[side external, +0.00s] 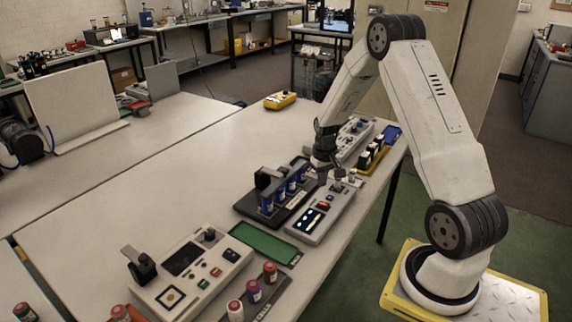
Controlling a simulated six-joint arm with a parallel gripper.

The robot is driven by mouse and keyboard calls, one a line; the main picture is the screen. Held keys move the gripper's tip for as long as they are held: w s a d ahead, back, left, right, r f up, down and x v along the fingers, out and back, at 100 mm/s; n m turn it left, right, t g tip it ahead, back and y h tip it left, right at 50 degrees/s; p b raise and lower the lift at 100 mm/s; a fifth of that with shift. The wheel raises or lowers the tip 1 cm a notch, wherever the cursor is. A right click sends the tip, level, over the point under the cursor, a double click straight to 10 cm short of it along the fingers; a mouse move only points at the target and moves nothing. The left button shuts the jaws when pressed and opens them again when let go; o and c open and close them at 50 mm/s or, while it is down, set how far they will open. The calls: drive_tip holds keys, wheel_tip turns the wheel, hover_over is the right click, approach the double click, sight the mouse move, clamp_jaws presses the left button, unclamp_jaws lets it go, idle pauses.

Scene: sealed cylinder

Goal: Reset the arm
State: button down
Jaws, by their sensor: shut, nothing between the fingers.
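My white arm reaches from the right over the table. My gripper (338,184) points down and is shut, with nothing in it. It is small in the view, just above the far end of a grey device (322,215) with a blue and yellow display. I cannot tell whether the fingertips touch the device. A black rack (262,207) holding several blue cylinders (281,191) stands just left of this device.
A green tray (264,243) and a beige control box (192,274) lie nearer. Capped bottles (254,291) stand in front. Behind my gripper are a grey unit (355,136) and a yellow rack (372,158). The table's middle left (150,190) is clear.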

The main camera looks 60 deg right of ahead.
idle(0.3)
drive_tip(key=a+r+n+t, duration=0.1)
drive_tip(key=a+r+n, duration=0.15)
drive_tip(key=a, duration=0.45)
drive_tip(key=a+r+n, duration=0.1)
drive_tip(key=a+r, duration=0.3)
drive_tip(key=a, duration=0.4)
drive_tip(key=s+a+r+n+t, duration=0.1)
drive_tip(key=s+a+r+n, duration=0.1)
drive_tip(key=s+a, duration=0.6)
drive_tip(key=a+r, duration=0.1)
drive_tip(key=a, duration=0.2)
drive_tip(key=shift+s+a+r+t, duration=0.15)
drive_tip(key=shift+s+a+t, duration=0.05)
drive_tip(key=shift+a+t, duration=0.1)
